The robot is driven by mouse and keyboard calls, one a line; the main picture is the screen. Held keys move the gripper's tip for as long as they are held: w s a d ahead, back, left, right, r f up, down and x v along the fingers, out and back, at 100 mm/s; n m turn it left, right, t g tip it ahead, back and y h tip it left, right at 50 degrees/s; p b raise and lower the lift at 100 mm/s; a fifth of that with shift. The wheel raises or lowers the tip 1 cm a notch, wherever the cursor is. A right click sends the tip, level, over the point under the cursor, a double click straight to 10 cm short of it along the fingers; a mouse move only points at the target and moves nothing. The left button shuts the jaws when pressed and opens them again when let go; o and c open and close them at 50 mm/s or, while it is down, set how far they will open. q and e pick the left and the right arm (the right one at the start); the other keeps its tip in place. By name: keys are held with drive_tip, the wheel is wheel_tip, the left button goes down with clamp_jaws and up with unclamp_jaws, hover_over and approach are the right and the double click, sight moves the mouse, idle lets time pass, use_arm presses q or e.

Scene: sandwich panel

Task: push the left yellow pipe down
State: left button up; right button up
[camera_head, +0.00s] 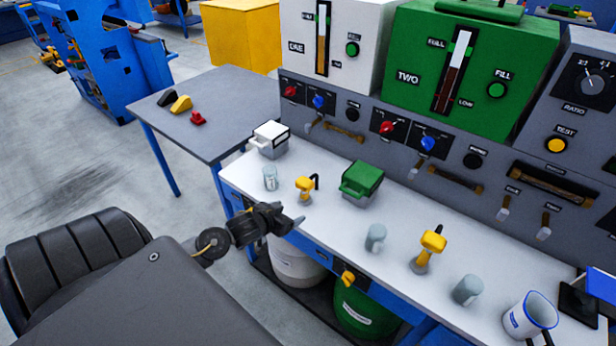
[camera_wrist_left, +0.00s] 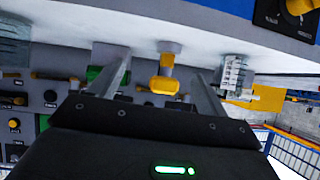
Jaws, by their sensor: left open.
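The left yellow pipe (camera_head: 305,187), a yellow-topped spout with a dark bent nozzle, stands upright on the white worktop. A second yellow pipe (camera_head: 430,248) stands further right. My left gripper (camera_head: 294,220) is open at the worktop's front edge, just in front of the left pipe and apparently apart from it. In the left wrist view, the yellow pipe (camera_wrist_left: 164,82) shows between the two spread fingers (camera_wrist_left: 161,66), beyond their tips; nothing is held. My right gripper is not clearly visible; only a small dark piece shows at the bottom right edge.
A clear glass (camera_head: 270,178) and a white box (camera_head: 270,139) stand left of the left pipe. A green box (camera_head: 361,180) stands to its right. More glasses and a white mug (camera_head: 530,315) stand further right. A control panel (camera_head: 350,115) rises behind.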

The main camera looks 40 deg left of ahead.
use_arm(q)
drive_tip(key=t, duration=0.2)
approach(308, 180)
drive_tip(key=a, duration=0.1)
drive_tip(key=shift+h, duration=0.3)
drive_tip(key=x, duration=1.1)
drive_tip(key=shift+a+f+p, duration=0.1)
drive_tip(key=shift+f+p, duration=0.2)
drive_tip(key=shift+f, duration=0.1)
use_arm(e)
drive_tip(key=shift+s+a+r, duration=0.1)
drive_tip(key=shift+s+r, duration=0.15)
drive_tip(key=shift+r, duration=0.15)
